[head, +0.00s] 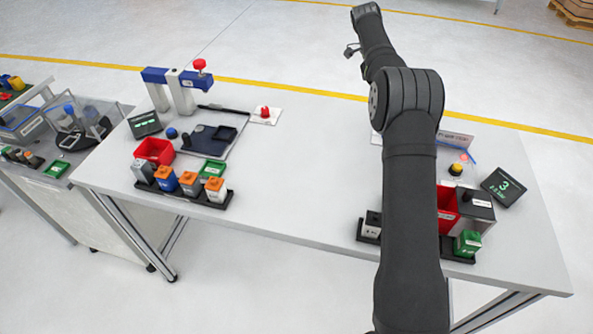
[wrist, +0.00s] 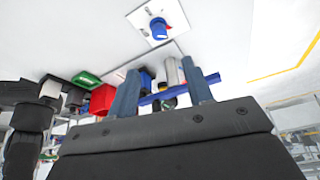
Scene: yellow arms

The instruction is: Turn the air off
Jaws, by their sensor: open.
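In the head view a small red fitting (head: 265,112) stands on a white plate (head: 257,121) at the table's back edge, right of the blue-and-white press. My gripper (wrist: 160,64) is open and empty. Its two fingers are apart from the valve. In the head view the gripper cannot be clearly made out beyond my arm.
The press (head: 180,90) with a red knob stands at the back left. A red bin (head: 154,151) and a rack of blocks (head: 180,193) are in front of it. Another red bin (head: 447,209) and a display (head: 503,186) stand at the right. The table's middle is clear.

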